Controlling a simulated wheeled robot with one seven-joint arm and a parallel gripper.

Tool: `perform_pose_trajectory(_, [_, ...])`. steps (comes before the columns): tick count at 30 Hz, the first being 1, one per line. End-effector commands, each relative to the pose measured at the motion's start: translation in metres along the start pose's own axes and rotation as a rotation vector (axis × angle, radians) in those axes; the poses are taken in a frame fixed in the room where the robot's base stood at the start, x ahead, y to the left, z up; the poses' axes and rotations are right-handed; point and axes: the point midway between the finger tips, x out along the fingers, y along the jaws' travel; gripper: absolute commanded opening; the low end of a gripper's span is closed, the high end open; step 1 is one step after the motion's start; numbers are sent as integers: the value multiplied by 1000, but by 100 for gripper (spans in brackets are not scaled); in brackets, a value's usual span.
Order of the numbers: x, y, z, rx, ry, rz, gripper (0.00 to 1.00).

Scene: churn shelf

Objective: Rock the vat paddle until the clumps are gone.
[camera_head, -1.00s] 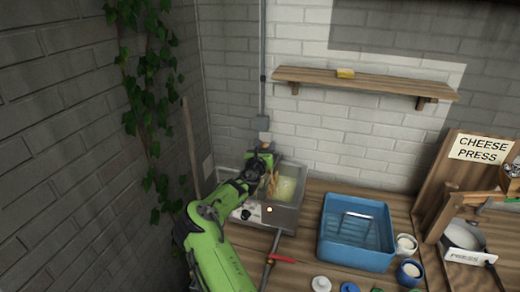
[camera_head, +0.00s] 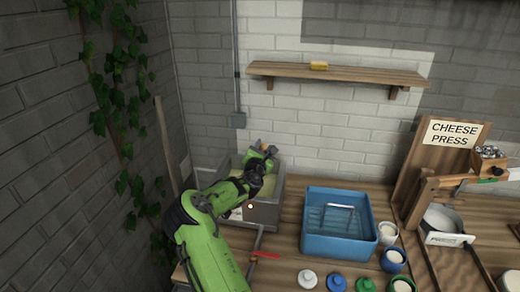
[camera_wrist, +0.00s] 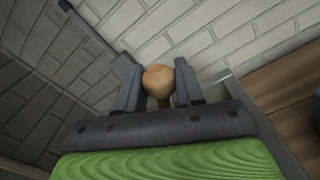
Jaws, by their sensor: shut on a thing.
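The grey metal vat (camera_head: 263,213) stands on the wooden counter against the back wall. Pale yellow contents show in part inside it; my arm covers much of the opening, and I cannot tell whether clumps are in there. My gripper (camera_head: 263,152) is above the vat, toward its back. In the wrist view my gripper (camera_wrist: 158,76) is shut on the paddle, whose round wooden knob (camera_wrist: 158,80) sits between the two fingers.
A blue tub (camera_head: 340,246) stands right of the vat. Several small jars and lids are along the front. A cheese press (camera_head: 412,175) is at the right. An ivy-covered wall is close on the left.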

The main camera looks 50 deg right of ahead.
Motion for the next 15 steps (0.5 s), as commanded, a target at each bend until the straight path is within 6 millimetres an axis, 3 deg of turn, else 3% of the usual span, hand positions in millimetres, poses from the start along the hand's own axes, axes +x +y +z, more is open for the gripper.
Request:
perform_pose_trajectory(13, [0, -3, -1, 7, 2, -4, 0])
perform_pose_trajectory(14, [0, -3, -1, 7, 2, -4, 40])
perform_pose_trajectory(15, [0, -2, -1, 7, 2, -4, 46])
